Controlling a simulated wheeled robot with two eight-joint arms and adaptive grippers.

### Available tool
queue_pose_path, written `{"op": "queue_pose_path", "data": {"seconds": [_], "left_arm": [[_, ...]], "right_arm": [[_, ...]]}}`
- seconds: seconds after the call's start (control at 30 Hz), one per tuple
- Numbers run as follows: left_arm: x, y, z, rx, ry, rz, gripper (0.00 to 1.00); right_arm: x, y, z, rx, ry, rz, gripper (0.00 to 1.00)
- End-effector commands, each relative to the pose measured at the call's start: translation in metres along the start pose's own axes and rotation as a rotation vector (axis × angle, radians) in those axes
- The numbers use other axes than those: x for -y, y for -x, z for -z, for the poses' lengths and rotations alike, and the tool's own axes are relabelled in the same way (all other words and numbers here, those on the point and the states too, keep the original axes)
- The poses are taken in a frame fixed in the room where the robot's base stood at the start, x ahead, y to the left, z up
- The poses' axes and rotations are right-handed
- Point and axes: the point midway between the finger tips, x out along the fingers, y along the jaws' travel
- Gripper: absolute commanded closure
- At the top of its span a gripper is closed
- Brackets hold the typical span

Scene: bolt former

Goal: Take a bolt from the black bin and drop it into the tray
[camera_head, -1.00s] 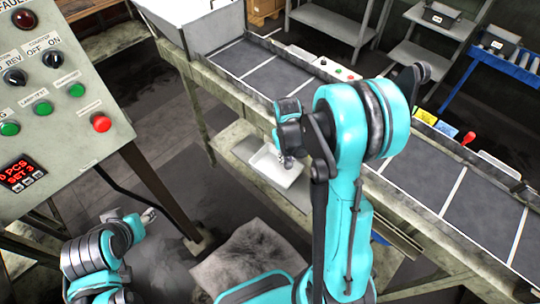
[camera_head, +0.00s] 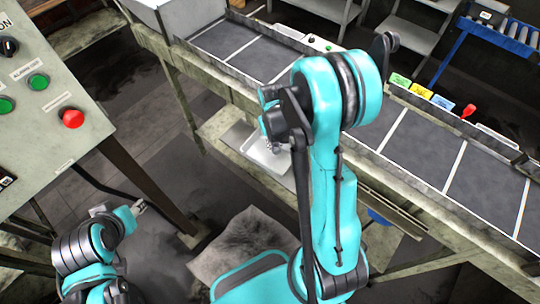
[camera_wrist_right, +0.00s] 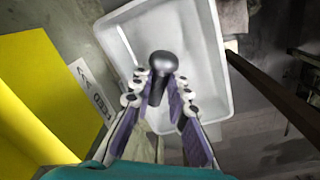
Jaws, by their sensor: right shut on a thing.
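The white tray (camera_head: 252,150) stands on a low shelf under the conveyor in the head view. It also fills the middle of the right wrist view (camera_wrist_right: 207,65). My right gripper (camera_wrist_right: 160,88) is shut on a grey bolt (camera_wrist_right: 163,64), whose round head faces the camera. The bolt is in front of the tray's inside; its height over the tray is hard to tell. In the head view my right gripper (camera_head: 272,140) is mostly hidden by its own arm. My left gripper (camera_head: 138,207) is at the lower left, away from the tray. I cannot make out the black bin for certain.
The conveyor (camera_head: 400,150) runs diagonally above the tray's shelf. A control panel (camera_head: 50,110) with buttons stands at the left. In the right wrist view a yellow block (camera_wrist_right: 45,95) is left of the tray.

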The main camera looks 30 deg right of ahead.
Motion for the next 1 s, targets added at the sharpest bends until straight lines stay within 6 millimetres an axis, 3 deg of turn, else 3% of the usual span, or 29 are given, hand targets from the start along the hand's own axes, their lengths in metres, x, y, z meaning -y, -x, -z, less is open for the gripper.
{"op": "queue_pose_path", "data": {"seconds": [0.17,0.2,0.3,0.67,0.77,1.0], "left_arm": [[0.000,0.001,0.001,0.000,0.000,0.000,0.56],[0.000,0.001,0.001,0.000,0.000,0.000,0.56],[0.000,0.001,0.001,0.000,0.000,0.000,0.56],[0.000,0.001,0.001,0.000,0.000,0.000,0.56],[0.000,0.001,0.001,0.000,0.000,0.000,0.56],[0.000,0.001,0.001,0.000,0.000,0.000,0.56]], "right_arm": [[0.000,0.001,0.000,0.000,0.000,0.000,1.00],[0.000,0.001,0.000,0.000,0.000,0.000,0.82],[0.000,0.001,0.000,0.000,0.000,0.000,0.60],[0.000,0.005,0.000,0.000,0.000,0.000,0.60],[0.000,0.018,0.000,0.000,0.000,0.000,0.60],[0.000,0.070,-0.001,0.000,0.000,0.000,0.60]]}}
